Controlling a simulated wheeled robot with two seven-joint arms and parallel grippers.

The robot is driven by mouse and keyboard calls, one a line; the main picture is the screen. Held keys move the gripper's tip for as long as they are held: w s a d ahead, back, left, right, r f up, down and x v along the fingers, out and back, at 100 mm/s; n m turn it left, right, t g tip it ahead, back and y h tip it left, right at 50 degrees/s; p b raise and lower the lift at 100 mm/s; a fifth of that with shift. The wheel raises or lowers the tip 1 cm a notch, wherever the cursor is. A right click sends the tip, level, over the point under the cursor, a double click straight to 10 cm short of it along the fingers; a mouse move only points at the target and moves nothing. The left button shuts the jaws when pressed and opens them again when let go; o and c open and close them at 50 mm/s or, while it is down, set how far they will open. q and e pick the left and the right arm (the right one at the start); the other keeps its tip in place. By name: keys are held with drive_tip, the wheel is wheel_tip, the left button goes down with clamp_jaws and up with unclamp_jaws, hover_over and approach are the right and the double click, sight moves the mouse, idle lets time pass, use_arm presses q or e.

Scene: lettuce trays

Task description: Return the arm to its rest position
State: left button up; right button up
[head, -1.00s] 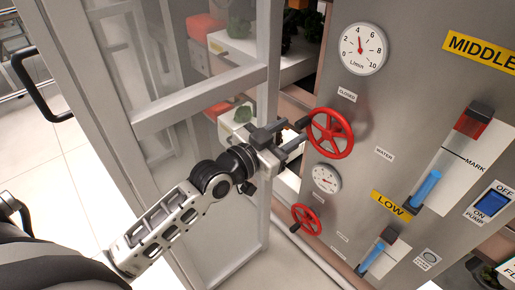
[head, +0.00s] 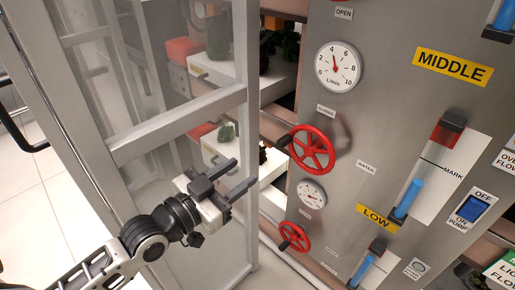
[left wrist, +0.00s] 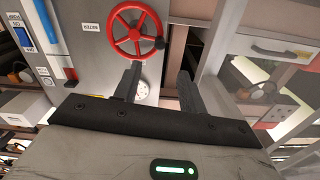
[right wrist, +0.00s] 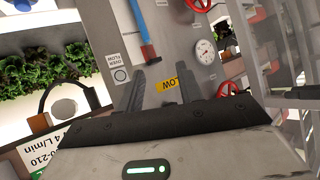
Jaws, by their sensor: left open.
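My left gripper (head: 231,180) is open and empty in the head view, in front of the glass door's frame and left of the red valve wheel (head: 312,149). It is apart from the wheel. The left wrist view shows its two fingers (left wrist: 158,82) spread, with the red wheel (left wrist: 136,30) beyond them. My right gripper (right wrist: 158,80) shows only in the right wrist view; its two fingers stand apart with nothing between them. It faces the lower panel near the yellow LOW label (right wrist: 167,84).
The metal panel (head: 375,120) carries gauges, a lower red wheel (head: 294,237) and a pump switch (head: 471,209). The framed glass door (head: 180,125) stands close behind my left arm. Lettuce (right wrist: 50,75) shows in the right wrist view.

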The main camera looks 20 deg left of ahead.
use_arm(q)
drive_tip(key=s+d+f+n+g+y+p, duration=0.1)
drive_tip(key=s+d+f+g+p, duration=0.1)
drive_tip(key=s+f, duration=0.3)
drive_tip(key=s+d+f+n+g+y+p, duration=0.1)
drive_tip(key=s+d+f+n+g+p, duration=0.1)
drive_tip(key=s+d+f+g, duration=0.2)
wheel_tip(320, 180, down, 4)
drive_tip(key=shift+s+d+r+y+p, duration=0.1)
drive_tip(key=shift+s+d+y+p, duration=0.3)
drive_tip(key=shift+s+d, duration=0.3)
use_arm(e)
drive_tip(key=shift+d+r, duration=0.25)
drive_tip(key=shift+r, duration=0.6)
use_arm(q)
drive_tip(key=shift+w, duration=0.1)
drive_tip(key=shift+c, duration=0.5)
use_arm(e)
drive_tip(key=shift+s, duration=0.1)
use_arm(q)
drive_tip(key=shift+d, duration=0.15)
use_arm(e)
drive_tip(key=shift+d, duration=0.1)
